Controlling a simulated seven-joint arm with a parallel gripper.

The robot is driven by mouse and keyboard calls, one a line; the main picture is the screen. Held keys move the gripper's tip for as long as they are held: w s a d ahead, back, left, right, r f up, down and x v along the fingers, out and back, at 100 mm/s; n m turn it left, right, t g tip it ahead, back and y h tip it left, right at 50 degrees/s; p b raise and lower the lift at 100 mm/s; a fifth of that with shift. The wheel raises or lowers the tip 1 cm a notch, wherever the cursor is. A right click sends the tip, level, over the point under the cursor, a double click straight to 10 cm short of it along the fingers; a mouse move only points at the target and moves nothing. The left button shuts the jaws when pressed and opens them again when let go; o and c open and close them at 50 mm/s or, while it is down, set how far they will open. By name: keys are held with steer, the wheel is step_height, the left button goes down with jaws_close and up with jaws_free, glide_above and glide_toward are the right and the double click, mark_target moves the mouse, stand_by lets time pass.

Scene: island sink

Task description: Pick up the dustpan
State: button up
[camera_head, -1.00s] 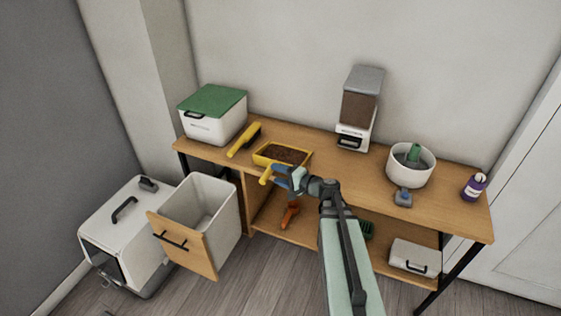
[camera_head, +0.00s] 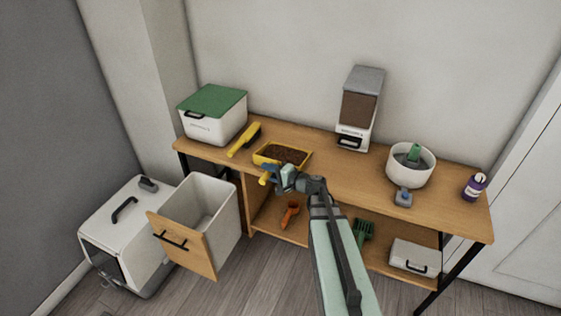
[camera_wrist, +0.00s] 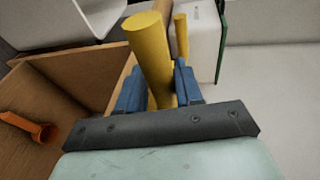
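The dustpan (camera_head: 283,153) is a yellow tray holding dark brown material. It sits at the front edge of the wooden table top, and its yellow handle (camera_head: 264,180) sticks out past that edge. My gripper (camera_head: 272,172) is at the handle, just in front of the table. In the wrist view the thick yellow handle (camera_wrist: 148,50) runs between my two blue fingers (camera_wrist: 160,88). The fingers lie close against both its sides and look shut on it. The tray itself is out of the wrist view.
A yellow-handled brush (camera_head: 243,141) lies left of the dustpan, near a white bin with a green lid (camera_head: 213,112). An open drawer-like bin (camera_head: 215,205) is below left. An orange scoop (camera_head: 290,212) is on the lower shelf. A food dispenser (camera_head: 358,108) and a white bowl (camera_head: 410,165) stand to the right.

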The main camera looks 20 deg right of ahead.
steer(key=c, duration=0.5)
steer(key=shift+r, duration=0.1)
